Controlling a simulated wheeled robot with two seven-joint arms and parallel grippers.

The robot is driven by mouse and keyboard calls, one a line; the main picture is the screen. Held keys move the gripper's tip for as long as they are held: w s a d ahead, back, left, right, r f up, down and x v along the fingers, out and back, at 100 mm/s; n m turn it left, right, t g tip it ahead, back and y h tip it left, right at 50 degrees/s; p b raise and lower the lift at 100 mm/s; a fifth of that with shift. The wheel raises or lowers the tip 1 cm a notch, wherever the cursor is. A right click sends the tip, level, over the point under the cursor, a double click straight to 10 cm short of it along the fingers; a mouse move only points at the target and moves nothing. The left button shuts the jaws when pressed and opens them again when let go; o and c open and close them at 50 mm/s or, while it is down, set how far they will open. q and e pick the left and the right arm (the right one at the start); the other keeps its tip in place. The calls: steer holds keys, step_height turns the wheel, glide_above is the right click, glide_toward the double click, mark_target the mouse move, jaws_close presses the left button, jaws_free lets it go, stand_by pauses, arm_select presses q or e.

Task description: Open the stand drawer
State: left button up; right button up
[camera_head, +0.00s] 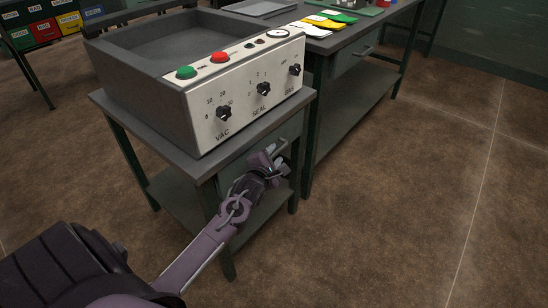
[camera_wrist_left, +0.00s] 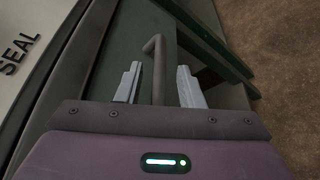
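The stand (camera_head: 150,133) is a dark table with a grey top and a lower shelf, carrying a vacuum sealer. Its green drawer front shows in the left wrist view (camera_wrist_left: 115,55), with a bar handle (camera_wrist_left: 157,68) on it. My left gripper (camera_head: 277,156) is at the drawer front, below the sealer's panel. In the left wrist view my left gripper (camera_wrist_left: 160,85) is open, with one finger on each side of the handle bar and visible gaps to it. The drawer looks shut; the head view hides much of it behind my gripper. My right gripper is not in view.
The sealer (camera_head: 245,88) has black knobs, a green and a red button. A longer workbench (camera_head: 372,48) with its own drawer stands close behind on the right, holding coloured packets (camera_head: 325,20). Coloured bins (camera_head: 40,33) are at back left. Brown floor on the right is clear.

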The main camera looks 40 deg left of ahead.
arm_select(q)
jaws_close()
stand_by(0.4)
